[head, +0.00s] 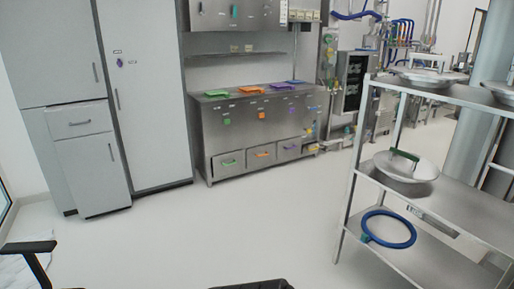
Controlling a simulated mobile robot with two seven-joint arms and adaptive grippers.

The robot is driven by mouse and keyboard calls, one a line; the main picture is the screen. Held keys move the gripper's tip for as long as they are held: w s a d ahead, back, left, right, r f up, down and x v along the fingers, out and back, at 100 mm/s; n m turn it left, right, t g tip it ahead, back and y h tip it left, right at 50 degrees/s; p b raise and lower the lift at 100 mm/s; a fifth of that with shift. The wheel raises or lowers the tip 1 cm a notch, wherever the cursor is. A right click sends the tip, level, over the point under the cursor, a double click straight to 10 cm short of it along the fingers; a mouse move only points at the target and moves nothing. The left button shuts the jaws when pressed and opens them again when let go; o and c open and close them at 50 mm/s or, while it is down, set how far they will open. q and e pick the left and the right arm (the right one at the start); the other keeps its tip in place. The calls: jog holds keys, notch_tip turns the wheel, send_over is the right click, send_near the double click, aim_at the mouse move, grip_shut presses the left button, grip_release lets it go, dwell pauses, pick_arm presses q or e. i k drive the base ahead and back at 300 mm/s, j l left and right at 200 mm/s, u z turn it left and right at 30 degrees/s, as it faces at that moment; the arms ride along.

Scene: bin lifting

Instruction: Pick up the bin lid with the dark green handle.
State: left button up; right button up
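The bin lid with the dark green handle is a round, pale metallic lid (420,170) lying on the middle shelf of a steel rack at the right of the head view. Its dark green handle (404,154) stands up from the top, toward the upper left of the lid. Nothing touches the lid apart from the shelf. Neither of my grippers can be made out in this view.
The steel rack (455,205) has posts at its front corners. A blue ring (389,230) lies on its lower shelf, and another lid (428,77) is on top. Open floor (230,235) lies left of the rack. Steel cabinets (232,135) line the back.

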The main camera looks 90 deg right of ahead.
aim_at(403, 166)
jog(key=z, duration=3.9)
jog(key=i+z, duration=0.1)
jog(key=i, duration=0.65)
